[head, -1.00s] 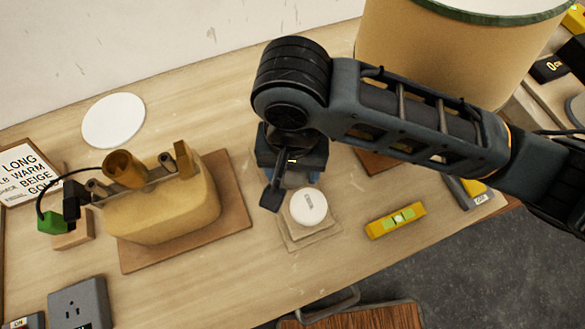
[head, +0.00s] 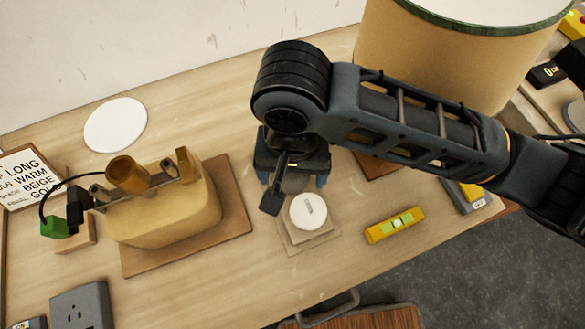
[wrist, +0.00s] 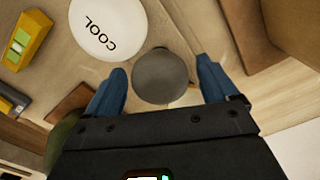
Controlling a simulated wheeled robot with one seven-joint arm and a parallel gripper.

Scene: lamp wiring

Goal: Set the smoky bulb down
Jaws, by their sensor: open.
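The smoky bulb (wrist: 162,76) is a dark grey round shape in the wrist view. It sits between the two blue fingertips of my gripper (wrist: 161,70), with a visible gap on each side. My gripper (head: 293,180) is open and points down over the table, just behind a white bulb (head: 308,212). The white bulb (wrist: 108,28) reads "COOL" in the wrist view and is close beside the smoky bulb. My gripper hides the smoky bulb in the head view. I cannot tell exactly what is under the smoky bulb.
A beige lamp base (head: 165,210) stands on a brown board to the left. A yellow level (head: 395,225) lies to the right. A large lampshade (head: 450,60) stands at the back right. A white disc (head: 115,125) lies at the back left.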

